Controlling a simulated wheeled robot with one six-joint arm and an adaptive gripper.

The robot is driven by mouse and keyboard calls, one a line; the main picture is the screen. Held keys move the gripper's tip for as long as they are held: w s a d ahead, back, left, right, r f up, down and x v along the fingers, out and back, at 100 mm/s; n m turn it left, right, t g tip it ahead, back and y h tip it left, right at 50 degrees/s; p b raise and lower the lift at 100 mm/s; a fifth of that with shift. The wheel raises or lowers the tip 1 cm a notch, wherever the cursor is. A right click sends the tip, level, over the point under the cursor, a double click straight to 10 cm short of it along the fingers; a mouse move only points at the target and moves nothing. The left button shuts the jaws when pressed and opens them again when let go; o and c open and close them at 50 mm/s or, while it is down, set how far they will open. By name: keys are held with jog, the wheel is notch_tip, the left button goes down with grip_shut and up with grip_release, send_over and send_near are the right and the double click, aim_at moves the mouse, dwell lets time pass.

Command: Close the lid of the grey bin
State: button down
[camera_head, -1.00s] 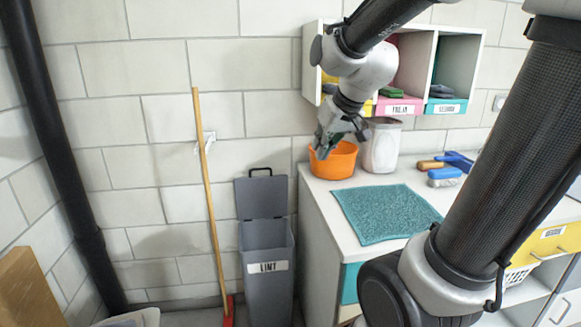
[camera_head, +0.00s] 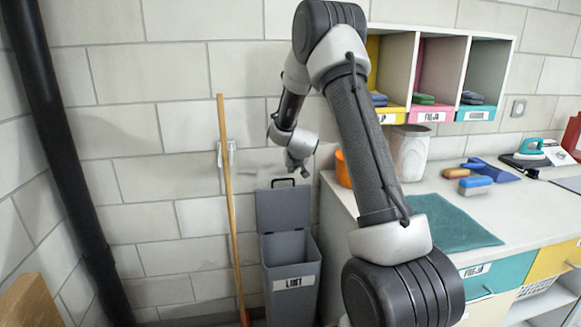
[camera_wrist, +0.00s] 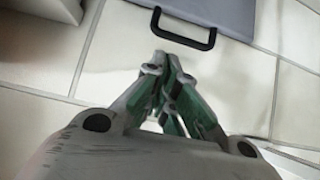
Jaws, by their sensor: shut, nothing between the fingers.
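The grey bin (camera_head: 291,301) labelled LINT stands on the floor against the wall, left of the counter. Its lid (camera_head: 283,209) is open, tilted up upright at the wall side, with a black loop handle (camera_head: 290,181) on its top edge. My gripper (camera_head: 298,172) appears just above the handle in the head view. In the wrist view my gripper (camera_wrist: 170,60) is shut and empty, its green-padded fingers together. There the lid (camera_wrist: 215,10) and its handle (camera_wrist: 184,30) lie just beyond the fingertips; I cannot tell whether they touch.
The counter (camera_head: 430,185) stands right of the bin, with a teal mat (camera_head: 452,222), an orange bowl (camera_head: 343,169) and a whitish container (camera_head: 409,153). A wooden broom handle (camera_head: 229,200) leans close to the bin's left. Cubby shelves (camera_head: 440,70) hang above the counter.

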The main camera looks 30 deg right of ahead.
jog(key=x, duration=0.7)
jog(key=shift+f, duration=0.1)
